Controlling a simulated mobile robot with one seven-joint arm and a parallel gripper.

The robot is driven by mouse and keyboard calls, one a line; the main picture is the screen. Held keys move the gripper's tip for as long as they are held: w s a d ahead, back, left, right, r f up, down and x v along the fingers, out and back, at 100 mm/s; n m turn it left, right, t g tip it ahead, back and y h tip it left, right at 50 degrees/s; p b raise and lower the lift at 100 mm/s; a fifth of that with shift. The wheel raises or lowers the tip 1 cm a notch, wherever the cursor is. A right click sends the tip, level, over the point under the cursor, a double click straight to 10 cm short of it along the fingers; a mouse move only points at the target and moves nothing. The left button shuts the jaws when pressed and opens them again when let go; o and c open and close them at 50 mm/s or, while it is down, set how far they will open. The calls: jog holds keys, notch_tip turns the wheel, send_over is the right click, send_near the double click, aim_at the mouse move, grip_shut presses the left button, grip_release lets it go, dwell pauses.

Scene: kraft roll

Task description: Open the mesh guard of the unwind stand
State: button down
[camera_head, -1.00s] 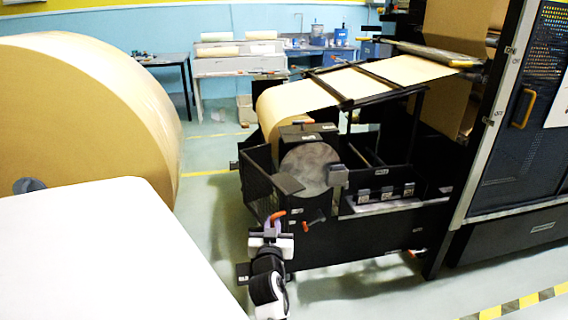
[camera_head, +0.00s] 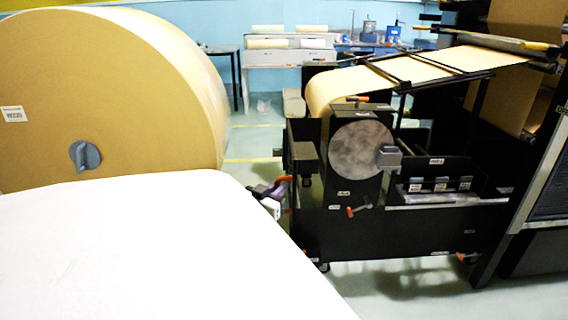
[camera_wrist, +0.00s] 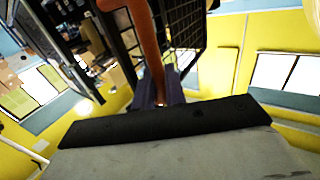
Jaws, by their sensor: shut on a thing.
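The mesh guard is a black wire-mesh panel, clearest in the wrist view (camera_wrist: 187,24). In the head view it seems nearly edge-on at the left end of the black unwind stand (camera_head: 400,230), so its angle is hard to read. Its orange handle (camera_head: 283,179) also shows in the wrist view as an orange bar (camera_wrist: 146,38). My gripper (camera_head: 271,190) is shut on the handle; its purple fingers (camera_wrist: 164,88) close around the bar's lower end. The white table partly hides my arm.
A huge kraft roll (camera_head: 110,100) stands at the left. A white surface (camera_head: 150,250) fills the lower left foreground. The paper web (camera_head: 345,88) runs to the machine at right. Floor in front of the stand (camera_head: 400,295) is clear.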

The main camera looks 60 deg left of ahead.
dwell(0.4)
jog(key=c, duration=1.6)
grip_release()
jog(key=shift+o, duration=0.2)
jog(key=b+v, duration=0.1)
jog(key=v, duration=1.2)
jog(key=shift+s+d, duration=0.15)
jog(key=shift+s, duration=0.15)
jog(key=shift+f, duration=0.1)
